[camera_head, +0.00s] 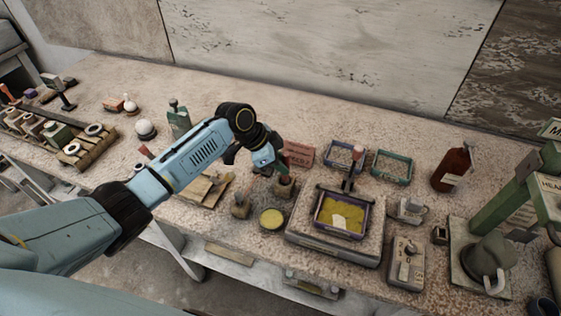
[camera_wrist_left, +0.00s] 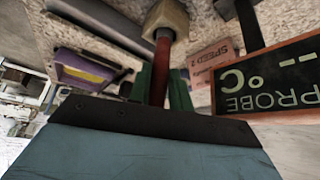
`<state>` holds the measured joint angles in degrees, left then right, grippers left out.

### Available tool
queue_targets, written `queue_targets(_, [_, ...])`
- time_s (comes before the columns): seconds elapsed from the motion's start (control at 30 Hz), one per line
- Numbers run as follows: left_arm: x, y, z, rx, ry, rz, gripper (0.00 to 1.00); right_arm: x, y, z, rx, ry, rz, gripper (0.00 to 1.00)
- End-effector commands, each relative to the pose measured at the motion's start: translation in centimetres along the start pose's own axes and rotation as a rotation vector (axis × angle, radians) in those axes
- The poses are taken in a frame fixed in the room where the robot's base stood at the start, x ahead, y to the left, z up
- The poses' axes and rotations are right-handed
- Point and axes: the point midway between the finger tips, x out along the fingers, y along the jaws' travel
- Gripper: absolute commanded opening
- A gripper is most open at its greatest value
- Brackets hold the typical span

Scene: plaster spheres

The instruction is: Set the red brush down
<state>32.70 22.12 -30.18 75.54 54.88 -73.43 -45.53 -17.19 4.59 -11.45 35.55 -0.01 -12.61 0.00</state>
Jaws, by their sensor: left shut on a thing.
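My left gripper (camera_head: 280,166) reaches in from the left over the bench, pointing down. In the left wrist view its green fingers (camera_wrist_left: 162,92) are shut on a red handle, the red brush (camera_wrist_left: 161,66). A pale tan block (camera_wrist_left: 168,18) is at the brush's far end; I cannot tell whether it is part of the brush or a holder. In the head view a small brown block (camera_head: 285,187) is directly below the gripper, and the brush is mostly hidden there. My right gripper is not in view.
A scale-like box (camera_head: 335,247) carries a purple tray (camera_head: 319,225) with yellow material. A yellow disc (camera_head: 272,219) and small block (camera_head: 240,206) are nearby. A pink card (camera_head: 300,154), blue frame (camera_head: 334,151) and green frame (camera_head: 391,176) lie behind. A brown bottle (camera_head: 452,169) stands right.

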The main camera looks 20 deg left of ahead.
Motion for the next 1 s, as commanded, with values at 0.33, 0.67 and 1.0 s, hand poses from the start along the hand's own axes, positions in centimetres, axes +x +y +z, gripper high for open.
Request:
queue_targets(0.33, [0.67, 0.02, 0.38, 0.000, 0.000, 0.000, 0.00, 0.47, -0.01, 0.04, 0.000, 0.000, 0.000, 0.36])
queue_targets(0.67, [0.64, 0.02, 0.37, 0.000, 0.000, 0.000, 0.46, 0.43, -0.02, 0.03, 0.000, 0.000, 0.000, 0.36])
queue_targets(1.0, [0.64, 0.02, 0.39, 0.000, 0.000, 0.001, 0.46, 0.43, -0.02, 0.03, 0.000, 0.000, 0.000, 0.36])
